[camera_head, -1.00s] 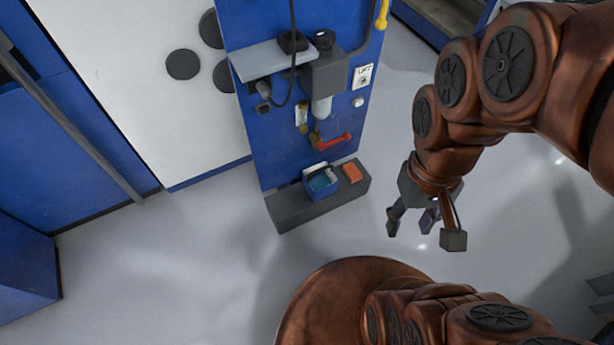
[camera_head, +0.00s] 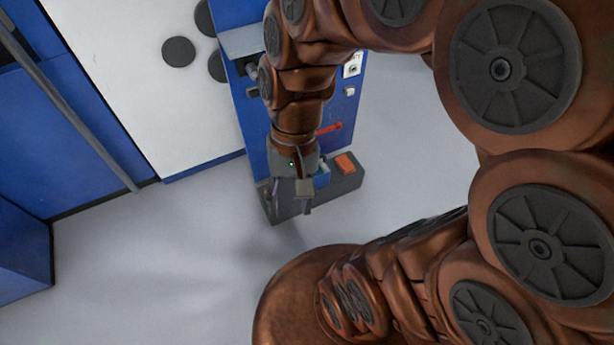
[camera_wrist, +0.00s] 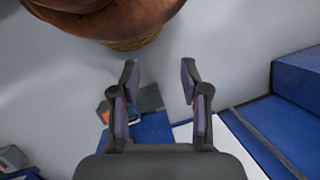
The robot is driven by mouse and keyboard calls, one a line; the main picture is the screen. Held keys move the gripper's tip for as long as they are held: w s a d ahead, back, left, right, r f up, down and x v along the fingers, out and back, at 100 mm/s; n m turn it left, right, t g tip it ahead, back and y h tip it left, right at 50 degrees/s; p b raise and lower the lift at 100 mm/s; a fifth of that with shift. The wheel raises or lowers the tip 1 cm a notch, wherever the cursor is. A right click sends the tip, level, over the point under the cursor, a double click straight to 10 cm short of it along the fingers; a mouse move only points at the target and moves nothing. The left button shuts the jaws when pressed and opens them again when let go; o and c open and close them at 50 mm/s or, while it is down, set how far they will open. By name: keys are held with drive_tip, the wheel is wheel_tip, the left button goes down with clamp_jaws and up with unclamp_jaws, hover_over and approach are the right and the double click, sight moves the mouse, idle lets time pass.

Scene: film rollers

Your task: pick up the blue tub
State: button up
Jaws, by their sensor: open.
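The blue tub (camera_head: 322,179) stands on a dark grey ledge (camera_head: 340,189) at the foot of the blue panel. Most of it is hidden behind my gripper in the head view. My gripper (camera_head: 289,195) is open and empty, pointing down in front of the ledge's left part. In the wrist view my gripper's two fingers (camera_wrist: 158,80) are spread wide with only floor between their tips. A small part of the blue tub (camera_wrist: 134,116) shows there beside the left finger, partly covered by it.
An orange block (camera_head: 346,163) sits on the ledge right of the tub. A red-handled item (camera_head: 329,128) hangs on the blue panel (camera_head: 256,118) above. A white board (camera_head: 145,75) with dark discs is to the left. The grey floor (camera_head: 150,250) in front is clear.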

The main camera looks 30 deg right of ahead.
drive_tip(key=w+a+f+m+t+y+b, duration=0.1)
drive_tip(key=w+a+f+m+y+b, duration=0.1)
drive_tip(key=w+f+m+y+b, duration=0.35)
drive_tip(key=w+a+f+m+y+b, duration=0.2)
drive_tip(key=w+a+f+m+b, duration=0.15)
drive_tip(key=w+f+m, duration=0.6)
drive_tip(key=w+d+f+m+t+y+b, duration=0.25)
drive_tip(key=w+d+f+m+b, duration=0.2)
drive_tip(key=w, duration=0.35)
drive_tip(key=w+d+f+m+t+y+b, duration=0.1)
drive_tip(key=w+d+f+m+t+b, duration=0.25)
drive_tip(key=w+f, duration=0.35)
drive_tip(key=w+d+f+m+t+h+b, duration=0.1)
drive_tip(key=w+d+f+m+t+b, duration=0.3)
drive_tip(key=d+f+m, duration=0.4)
drive_tip(key=w+d+f+m+t+h+b, duration=0.1)
drive_tip(key=w+d+f+m+t+b, duration=0.3)
drive_tip(key=d+f, duration=0.5)
drive_tip(key=d+f+m+t+h+b, duration=0.3)
drive_tip(key=d+f+m+h+b, duration=0.3)
drive_tip(key=d+f+m, duration=0.9)
drive_tip(key=shift+w+a+f+n+b, duration=0.3)
drive_tip(key=shift+w+f+n, duration=0.2)
drive_tip(key=shift+w+f, duration=0.45)
drive_tip(key=shift+w+a+f+n+b, duration=0.25)
drive_tip(key=shift+w+f+n+b, duration=0.35)
drive_tip(key=shift+w, duration=0.5)
drive_tip(key=shift+w+a+f+n+b, duration=0.25)
drive_tip(key=shift+w+f+n, duration=0.15)
drive_tip(key=shift+w+f, duration=0.6)
